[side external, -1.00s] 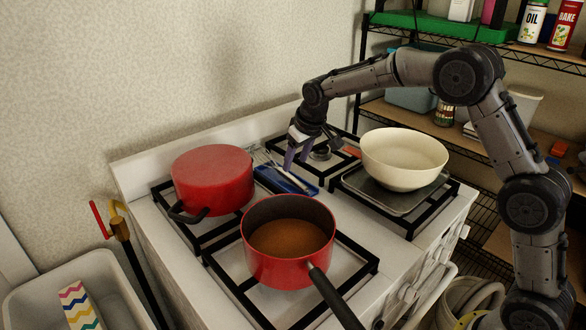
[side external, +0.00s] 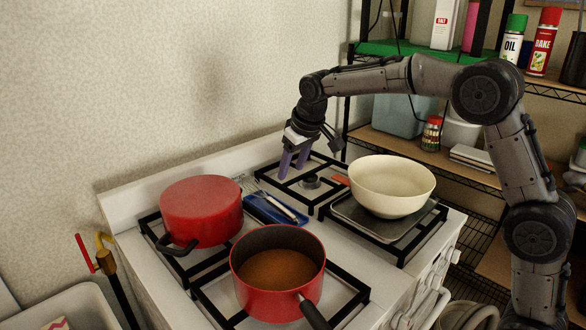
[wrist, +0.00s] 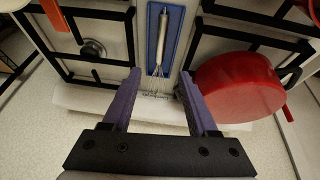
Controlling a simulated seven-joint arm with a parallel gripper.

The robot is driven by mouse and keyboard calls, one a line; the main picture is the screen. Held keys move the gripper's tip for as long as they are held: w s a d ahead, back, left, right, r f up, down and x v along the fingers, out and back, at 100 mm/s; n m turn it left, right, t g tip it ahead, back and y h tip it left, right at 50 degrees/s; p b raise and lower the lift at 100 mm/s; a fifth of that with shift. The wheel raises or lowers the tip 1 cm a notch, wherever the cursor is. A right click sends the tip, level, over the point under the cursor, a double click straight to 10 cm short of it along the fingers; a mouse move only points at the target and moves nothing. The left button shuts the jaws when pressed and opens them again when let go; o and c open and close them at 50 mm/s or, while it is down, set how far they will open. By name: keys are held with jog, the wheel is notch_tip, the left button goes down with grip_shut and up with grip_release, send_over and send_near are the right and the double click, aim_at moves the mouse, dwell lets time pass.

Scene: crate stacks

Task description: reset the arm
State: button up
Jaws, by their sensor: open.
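My gripper (side external: 292,170) is over the back of the stove, above and behind the blue tray (side external: 256,212). In the wrist view its two purple fingers (wrist: 160,77) are wide apart with nothing between them. A whisk (wrist: 164,40) with a pale handle lies on the blue tray (wrist: 153,30). Its wires point towards the gap between the fingertips, and the fingers look apart from it. In the side view the whisk (side external: 284,208) lies clear below the gripper.
A red lidded pot (side external: 200,210) stands left of the tray. A red saucepan (side external: 240,278) with brown contents is in front. A cream bowl (side external: 390,190) sits on a grey tray (side external: 360,219) at right. Shelves (side external: 390,143) stand behind. The space above the stove is clear.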

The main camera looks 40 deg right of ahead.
jog(key=s+r+t, duration=0.2)
jog(key=s+r, duration=0.4)
jog(key=r, duration=0.3)
jog(key=s+r, duration=0.3)
jog(key=s, duration=0.8)
jog(key=s+f, duration=0.6)
jog(key=s, duration=0.4)
jog(key=s+a+f+g, duration=0.1)
jog(key=s+f, duration=0.5)
jog(key=s, duration=0.4)
jog(key=shift+s+f+y, duration=0.2)
jog(key=shift+y, duration=0.2)
